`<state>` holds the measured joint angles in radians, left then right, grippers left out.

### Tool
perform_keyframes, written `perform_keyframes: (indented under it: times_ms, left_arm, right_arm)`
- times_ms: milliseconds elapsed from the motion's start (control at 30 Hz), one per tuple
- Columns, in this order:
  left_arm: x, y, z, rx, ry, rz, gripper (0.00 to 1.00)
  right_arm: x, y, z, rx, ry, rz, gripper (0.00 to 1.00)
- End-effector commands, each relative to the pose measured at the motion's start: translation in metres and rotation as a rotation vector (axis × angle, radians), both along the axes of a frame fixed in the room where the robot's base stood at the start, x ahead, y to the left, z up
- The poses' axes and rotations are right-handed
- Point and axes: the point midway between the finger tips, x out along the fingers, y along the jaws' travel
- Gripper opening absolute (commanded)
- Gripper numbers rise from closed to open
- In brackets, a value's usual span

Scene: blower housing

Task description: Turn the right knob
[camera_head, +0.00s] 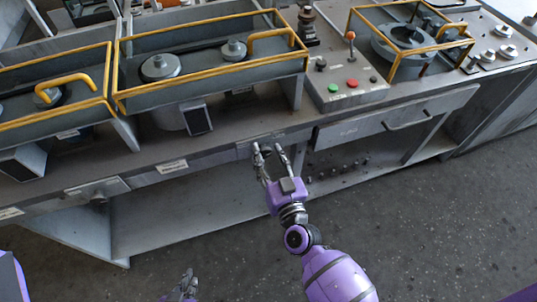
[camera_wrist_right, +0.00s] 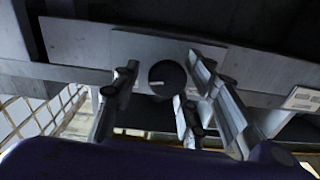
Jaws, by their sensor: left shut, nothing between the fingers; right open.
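A dark round knob (camera_wrist_right: 167,78) with a pale pointer line sits on a grey plate (camera_wrist_right: 130,45) in the right wrist view. In the head view this plate (camera_head: 262,141) is on the front edge of the bench; the knob itself is too small to make out there. My right gripper (camera_head: 270,150) is open, its fingers pointing at the plate. In the right wrist view its fingers (camera_wrist_right: 158,95) stand to the left and right of the knob; I cannot tell whether they touch it. My left gripper (camera_head: 188,280) is shut and empty, low in the head view, away from the bench.
The grey bench (camera_head: 215,155) carries yellow-railed housings (camera_head: 205,85) and a control box (camera_head: 343,90) with red and green buttons. Another plate (camera_head: 97,187) is on the front edge further left. A drawer (camera_head: 395,118) is to the right. The floor in front is clear.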

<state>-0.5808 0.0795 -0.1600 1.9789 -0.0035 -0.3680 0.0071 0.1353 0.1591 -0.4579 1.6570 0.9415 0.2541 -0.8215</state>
Motion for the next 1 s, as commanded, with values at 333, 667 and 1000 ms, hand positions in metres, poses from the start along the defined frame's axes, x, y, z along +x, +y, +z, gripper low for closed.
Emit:
perform_keyframes:
  times_ms: [333, 667, 1000]
  left_arm:
    - [0.0003, -0.0005, 0.0013, 0.0, -0.002, -0.001, 0.0]
    - [0.0027, -0.0009, 0.0026, -0.001, -0.007, -0.002, 0.0]
    - [0.0032, -0.0008, 0.0029, -0.001, -0.009, -0.002, 0.0]
  right_arm:
    - [0.0014, 0.0005, -0.0006, 0.001, 0.001, 0.0, 0.31]
    - [0.0019, -0.0013, -0.0005, 0.001, 0.0, -0.003, 0.0]
    - [0.0025, -0.0033, -0.0004, 0.009, 0.002, -0.007, 0.0]
